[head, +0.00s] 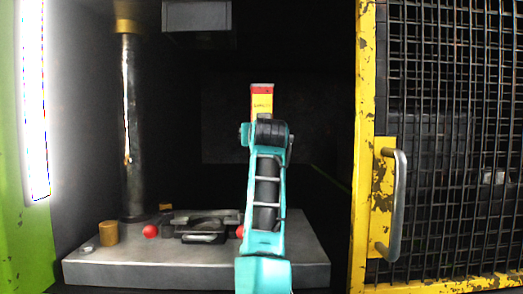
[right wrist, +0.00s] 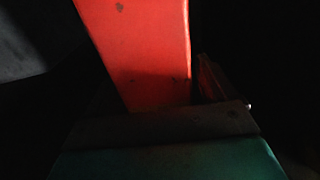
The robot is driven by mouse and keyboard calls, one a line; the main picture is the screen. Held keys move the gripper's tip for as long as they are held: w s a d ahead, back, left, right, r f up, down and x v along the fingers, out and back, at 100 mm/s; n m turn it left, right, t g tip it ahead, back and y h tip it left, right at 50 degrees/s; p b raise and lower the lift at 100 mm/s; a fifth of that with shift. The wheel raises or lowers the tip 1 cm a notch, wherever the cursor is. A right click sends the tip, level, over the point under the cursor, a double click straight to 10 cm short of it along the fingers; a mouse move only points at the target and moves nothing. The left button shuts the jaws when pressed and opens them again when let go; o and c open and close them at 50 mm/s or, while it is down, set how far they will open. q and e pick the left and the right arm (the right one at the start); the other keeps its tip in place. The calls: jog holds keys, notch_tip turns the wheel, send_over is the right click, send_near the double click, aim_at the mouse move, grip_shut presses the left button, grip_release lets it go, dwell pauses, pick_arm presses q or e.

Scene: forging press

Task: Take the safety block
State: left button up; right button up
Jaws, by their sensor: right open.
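In the right wrist view a broad red face of the block (right wrist: 145,45) fills the upper middle, very close to the camera. My right gripper (right wrist: 160,124) shows there as a dark bar and a teal body just below the red face. It is open; whether its fingers stand around the block is too dark to tell. My left gripper is not in view.
A grey press bed (head: 110,273) carries a dark die (head: 205,224), red balls (head: 150,231) and a brass cylinder (head: 108,233). A steel column (head: 132,130) stands left. A yellow-framed mesh door (head: 365,150) with a handle (head: 399,205) stands right. A grey ram (head: 197,15) hangs above.

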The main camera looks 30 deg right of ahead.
jog(key=shift+w+d, duration=0.15)
jog(key=shift+w, duration=0.15)
grip_shut()
dwell(0.7)
jog(key=shift+r, duration=0.25)
